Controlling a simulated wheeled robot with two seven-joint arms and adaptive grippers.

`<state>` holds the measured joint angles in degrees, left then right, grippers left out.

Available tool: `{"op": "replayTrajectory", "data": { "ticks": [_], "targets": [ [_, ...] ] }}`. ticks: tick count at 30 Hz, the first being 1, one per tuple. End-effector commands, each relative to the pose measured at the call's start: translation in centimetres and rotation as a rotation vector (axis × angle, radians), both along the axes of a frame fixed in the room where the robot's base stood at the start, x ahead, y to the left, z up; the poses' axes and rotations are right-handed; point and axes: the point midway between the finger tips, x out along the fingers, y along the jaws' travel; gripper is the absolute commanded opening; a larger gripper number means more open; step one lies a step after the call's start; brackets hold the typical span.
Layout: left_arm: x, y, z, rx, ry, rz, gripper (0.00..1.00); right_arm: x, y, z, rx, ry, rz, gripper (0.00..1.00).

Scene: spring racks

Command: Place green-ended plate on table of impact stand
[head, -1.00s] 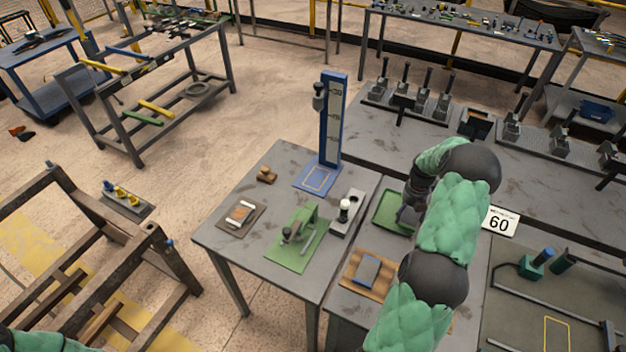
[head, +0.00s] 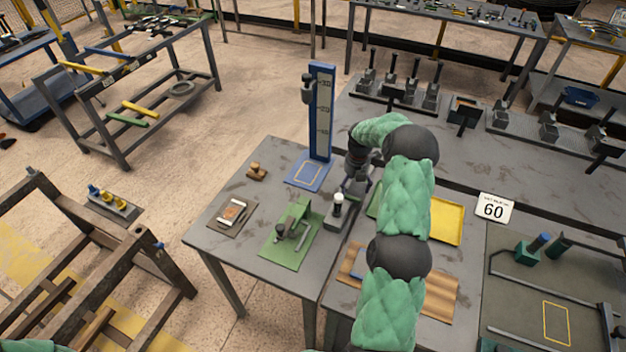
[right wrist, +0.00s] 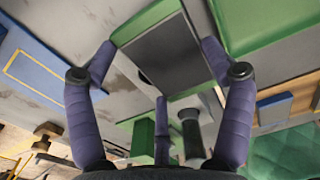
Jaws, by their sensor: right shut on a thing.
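The impact stand (head: 321,110) is a tall blue column with a scale. Its blue table (head: 310,171) has a yellow outline and looks empty; it also shows at the left of the right wrist view (right wrist: 45,75). My right gripper (head: 357,182) is just right of that table. In the right wrist view its fingers (right wrist: 160,75) are shut on a dark grey plate with a green end (right wrist: 165,55). The plate is apart from the blue table in that view. In the head view the plate is mostly hidden by the gripper. My left gripper is out of view.
A grey block with a white-topped knob (head: 337,212) stands just in front of my right gripper. A green fixture (head: 293,235) and a brown tray (head: 222,222) are nearer. A yellow tray (head: 447,218) lies right of my arm. A small wooden piece (head: 256,171) sits left of the stand.

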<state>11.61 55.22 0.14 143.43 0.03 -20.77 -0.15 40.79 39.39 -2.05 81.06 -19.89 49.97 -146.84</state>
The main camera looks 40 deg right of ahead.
Motion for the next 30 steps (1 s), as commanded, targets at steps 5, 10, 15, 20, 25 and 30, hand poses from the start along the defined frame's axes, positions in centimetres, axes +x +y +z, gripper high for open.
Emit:
{"op": "replayTrajectory", "data": {
  "ticks": [5,10,15,20,25,30],
  "targets": [
    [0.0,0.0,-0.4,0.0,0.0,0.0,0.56,3.6,1.8,0.1,-0.002,-0.005,0.003,0.23],
    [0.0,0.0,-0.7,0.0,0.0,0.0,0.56,6.8,3.5,0.1,-0.001,-0.004,0.002,0.23],
    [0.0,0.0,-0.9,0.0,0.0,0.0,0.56,10.0,5.1,0.1,-0.002,-0.005,0.002,0.23],
    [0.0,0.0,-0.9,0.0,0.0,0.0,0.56,12.5,6.3,0.2,-0.003,-0.005,0.001,0.23],
    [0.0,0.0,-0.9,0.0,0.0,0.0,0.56,13.9,7.1,0.2,-0.002,-0.005,0.0,0.23],
    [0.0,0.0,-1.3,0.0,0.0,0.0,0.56,14.1,7.2,-0.2,-0.001,-0.004,-0.001,0.23]
  ]
}}
